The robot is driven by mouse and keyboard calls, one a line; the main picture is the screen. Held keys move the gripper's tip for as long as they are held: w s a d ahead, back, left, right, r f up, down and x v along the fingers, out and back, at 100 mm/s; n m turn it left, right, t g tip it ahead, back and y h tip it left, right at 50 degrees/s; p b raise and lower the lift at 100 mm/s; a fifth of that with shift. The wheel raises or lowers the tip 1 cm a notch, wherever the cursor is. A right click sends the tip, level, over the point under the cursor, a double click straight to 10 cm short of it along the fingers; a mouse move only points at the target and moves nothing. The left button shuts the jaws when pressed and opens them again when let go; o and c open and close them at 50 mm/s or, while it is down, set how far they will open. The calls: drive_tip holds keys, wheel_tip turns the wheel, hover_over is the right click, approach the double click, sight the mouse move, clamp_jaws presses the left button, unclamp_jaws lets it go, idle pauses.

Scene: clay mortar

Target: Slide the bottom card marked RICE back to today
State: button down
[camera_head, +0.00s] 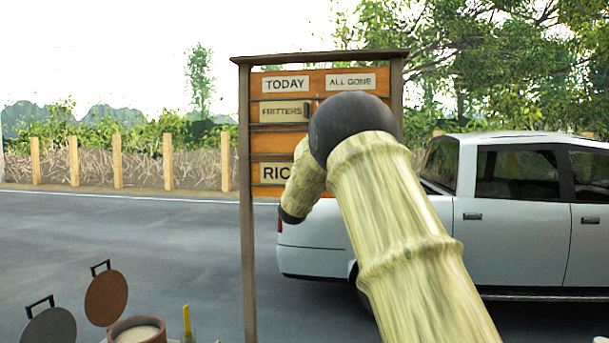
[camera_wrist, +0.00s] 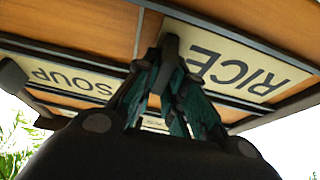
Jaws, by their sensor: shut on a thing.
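The RICE card (camera_head: 270,173), cream with black letters, sits in the lowest visible slot of the orange-brown board, in the column under the TODAY label (camera_head: 286,84). Its left end is roughly in line with the FRITTERS card (camera_head: 281,112) above; its right part is hidden by my arm. In the wrist view, which is upside down, the RICE card (camera_wrist: 235,68) shows with a dark knob (camera_wrist: 170,42) at its end. My gripper (camera_wrist: 168,66) has its dark green fingers shut on that knob. In the head view my gripper is hidden behind my arm.
The ALL GONE label (camera_head: 350,81) heads the right column. A SOUP card (camera_wrist: 75,78) sits one row above RICE, on the opposite side. Dark rails and posts (camera_head: 246,230) frame the board. A white pickup (camera_head: 500,215) stands behind; lidded pots (camera_head: 138,331) stand lower left.

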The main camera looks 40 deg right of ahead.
drive_tip(key=c, duration=1.7)
unclamp_jaws()
drive_tip(key=shift+w+a, duration=0.1)
drive_tip(key=shift+o, duration=1.1)
drive_tip(key=shift+w+a, duration=0.15)
drive_tip(key=shift+s, duration=0.25)
drive_tip(key=v, duration=1.1)
drive_tip(key=shift+a+f, duration=0.25)
drive_tip(key=shift+s, duration=0.1)
